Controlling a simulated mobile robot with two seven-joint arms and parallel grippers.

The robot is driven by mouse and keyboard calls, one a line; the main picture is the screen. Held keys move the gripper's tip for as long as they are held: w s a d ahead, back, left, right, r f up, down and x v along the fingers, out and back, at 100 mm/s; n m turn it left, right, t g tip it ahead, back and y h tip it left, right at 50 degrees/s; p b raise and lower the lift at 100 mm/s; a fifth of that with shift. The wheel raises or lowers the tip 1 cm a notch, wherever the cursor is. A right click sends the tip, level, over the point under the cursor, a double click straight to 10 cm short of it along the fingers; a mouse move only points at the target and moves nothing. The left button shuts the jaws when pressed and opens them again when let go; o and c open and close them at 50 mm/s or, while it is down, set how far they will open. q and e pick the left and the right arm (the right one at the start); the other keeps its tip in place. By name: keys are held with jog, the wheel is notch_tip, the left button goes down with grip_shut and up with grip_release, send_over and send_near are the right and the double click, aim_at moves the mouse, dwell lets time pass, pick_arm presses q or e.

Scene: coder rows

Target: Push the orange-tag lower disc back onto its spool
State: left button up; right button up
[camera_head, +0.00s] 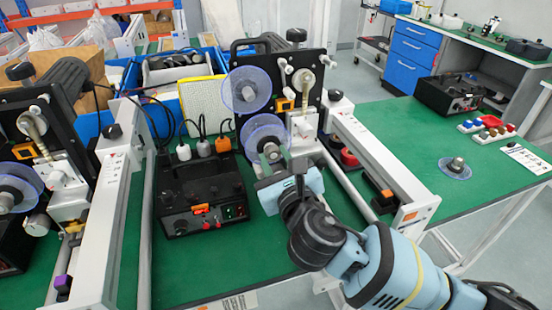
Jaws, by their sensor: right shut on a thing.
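The machine with the orange tag (408,217) on its rail stands in the middle. Its lower disc (262,130) is a clear bluish round plate on the front of the black panel, below a similar upper disc (246,90). My right gripper (272,158) reaches up from the lower right and is at the lower disc's hub, shut on it as far as I can tell. The fingertips and the spool behind the disc are partly hidden, so I cannot tell how far the disc sits on the spool. My left gripper is not in view.
A black control box (203,195) with cables stands left of my gripper. A white rail (375,160) runs along the right. Another machine with a purple tag (63,284) stands at left. A loose clear disc (455,168) lies on the green table at right, with free room around it.

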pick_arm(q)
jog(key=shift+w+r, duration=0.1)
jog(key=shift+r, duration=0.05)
pick_arm(e)
jog(key=shift+w+a, duration=0.2)
jog(key=shift+w, duration=0.3)
jog(key=o, duration=1.2)
jog(key=shift+c, duration=0.2)
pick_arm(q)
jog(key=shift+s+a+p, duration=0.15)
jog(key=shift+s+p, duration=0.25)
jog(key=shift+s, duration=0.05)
pick_arm(e)
jog(key=v, duration=0.8)
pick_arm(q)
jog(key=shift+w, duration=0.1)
